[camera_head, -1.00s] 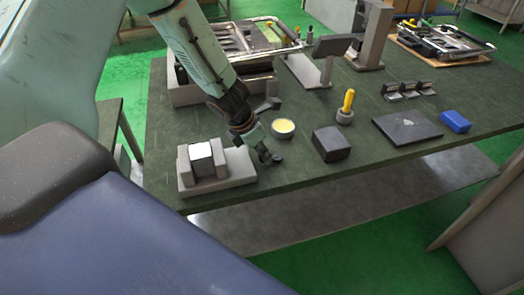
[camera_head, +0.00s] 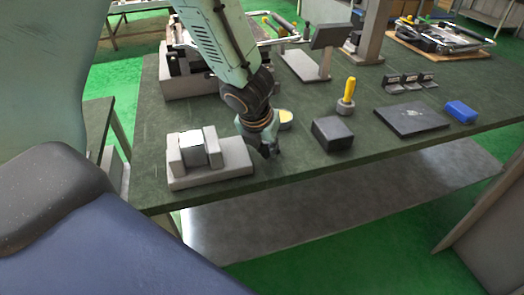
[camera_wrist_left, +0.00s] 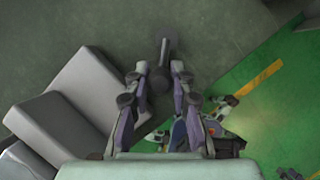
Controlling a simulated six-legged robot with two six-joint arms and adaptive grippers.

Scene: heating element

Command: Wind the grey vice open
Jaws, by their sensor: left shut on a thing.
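The grey vice (camera_head: 236,157) sits at the near left edge of the green bench. A grey block with a pale top (camera_head: 193,151) stands between its jaws; I cannot tell if both jaws touch it. My left gripper (camera_head: 268,148) points down at the vice's right end. In the left wrist view the vice (camera_wrist_left: 88,85) lies to the left, and the two fingers (camera_wrist_left: 160,72) are shut around the dark vice handle (camera_wrist_left: 165,55). The handle is mostly hidden by the gripper in the head view. My right gripper is not in view.
A yellow-filled bowl (camera_head: 286,118) stands just behind my left gripper. To the right are a dark block (camera_head: 332,134), a yellow-handled tool (camera_head: 348,90), a black plate (camera_head: 410,119) and a blue box (camera_head: 461,112). The bench's front edge is close to the gripper.

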